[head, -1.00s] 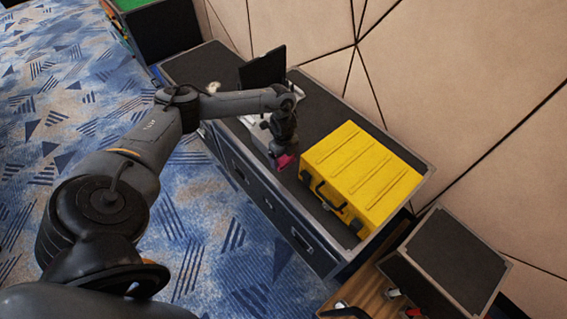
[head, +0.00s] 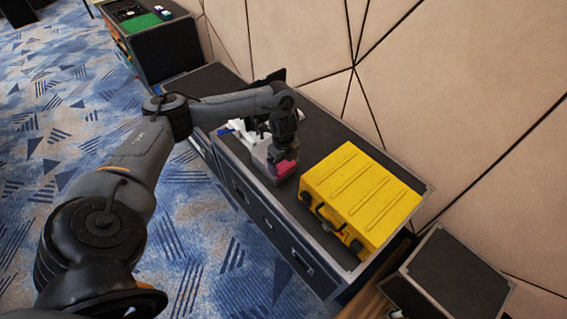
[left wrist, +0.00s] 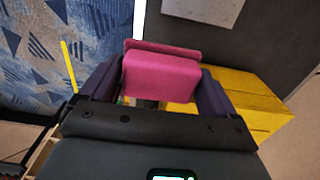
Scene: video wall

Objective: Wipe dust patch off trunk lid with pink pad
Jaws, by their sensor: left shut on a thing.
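My left gripper (head: 285,156) is shut on the pink pad (head: 284,169). In the left wrist view the pad (left wrist: 160,76) sits between the two dark fingers. The trunk lid (head: 325,128) is the long dark top with metal edges under the arm. The pad is over the lid's front part, left of the yellow case; I cannot tell if it touches the lid. No dust patch can be made out clearly; a light grey rectangle (left wrist: 203,9) shows at the top of the left wrist view. My right gripper is not in view.
The yellow case (head: 362,195) stands on the lid, close to the pad's right. A white and grey object (head: 252,137) lies just left of the gripper. A smaller dark box (head: 458,278) stands at front right, and the panelled wall (head: 470,120) borders the back.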

